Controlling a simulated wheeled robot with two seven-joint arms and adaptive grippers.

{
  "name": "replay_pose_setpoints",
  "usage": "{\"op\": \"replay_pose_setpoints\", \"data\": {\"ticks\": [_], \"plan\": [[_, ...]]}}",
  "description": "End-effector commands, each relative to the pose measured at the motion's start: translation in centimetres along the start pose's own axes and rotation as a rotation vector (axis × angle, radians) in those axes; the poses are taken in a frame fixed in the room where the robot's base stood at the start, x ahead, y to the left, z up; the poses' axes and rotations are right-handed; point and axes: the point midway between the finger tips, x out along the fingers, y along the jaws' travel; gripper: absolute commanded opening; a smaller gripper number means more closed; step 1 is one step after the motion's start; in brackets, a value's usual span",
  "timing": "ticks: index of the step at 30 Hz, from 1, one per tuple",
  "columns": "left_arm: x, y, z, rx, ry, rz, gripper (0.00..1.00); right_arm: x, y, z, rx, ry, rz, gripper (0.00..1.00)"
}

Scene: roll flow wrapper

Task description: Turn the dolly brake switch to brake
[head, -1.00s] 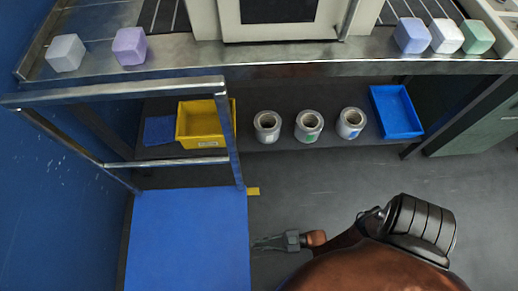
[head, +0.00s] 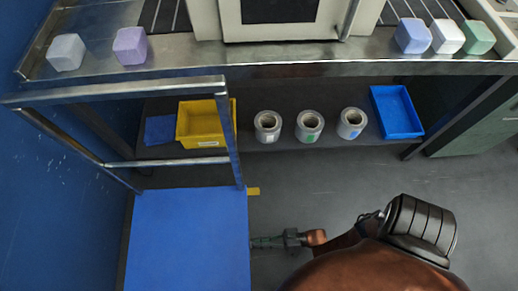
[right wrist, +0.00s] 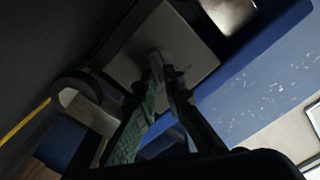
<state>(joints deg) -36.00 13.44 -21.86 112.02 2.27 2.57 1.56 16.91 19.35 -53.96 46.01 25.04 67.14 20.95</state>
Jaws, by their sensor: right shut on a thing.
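The dolly has a blue deck (head: 190,240) and a grey metal handle frame (head: 231,140), at the lower left of the head view. My right gripper (head: 256,243) is low at the deck's right edge, pointing left. In the right wrist view, my right gripper (right wrist: 163,80) has its fingers close together on a small pale lever, the brake switch (right wrist: 156,62), in front of a grey plate (right wrist: 185,45). A round dark-rimmed wheel (right wrist: 72,92) is at left. The switch is hidden in the head view, and its setting cannot be read. My left gripper is not in view.
A steel bench (head: 190,48) carries several pastel blocks and a machine (head: 270,20). On the shelf below are a yellow bin (head: 205,122), three film rolls (head: 309,125) and a blue tray (head: 397,111). The blue wall (head: 40,200) is left.

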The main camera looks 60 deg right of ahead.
Motion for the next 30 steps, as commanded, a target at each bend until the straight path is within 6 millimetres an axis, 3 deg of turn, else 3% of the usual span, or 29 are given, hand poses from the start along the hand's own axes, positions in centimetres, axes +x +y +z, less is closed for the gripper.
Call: {"op": "replay_pose_setpoints", "data": {"ticks": [8,9,16,25,30], "plan": [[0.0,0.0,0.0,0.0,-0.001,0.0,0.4,-0.2,0.1,0.1,0.001,-0.004,0.004,0.0],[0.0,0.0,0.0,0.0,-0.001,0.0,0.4,-0.2,0.1,0.1,0.001,-0.004,0.004,0.11],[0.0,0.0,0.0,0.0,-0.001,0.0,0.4,-0.1,0.1,0.1,0.0,-0.002,0.002,0.26],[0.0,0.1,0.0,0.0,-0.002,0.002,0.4,-0.2,0.0,0.0,0.0,-0.001,0.001,0.27],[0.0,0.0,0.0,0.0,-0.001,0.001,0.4,-2.0,0.1,0.1,0.0,-0.004,0.004,0.27]]}}
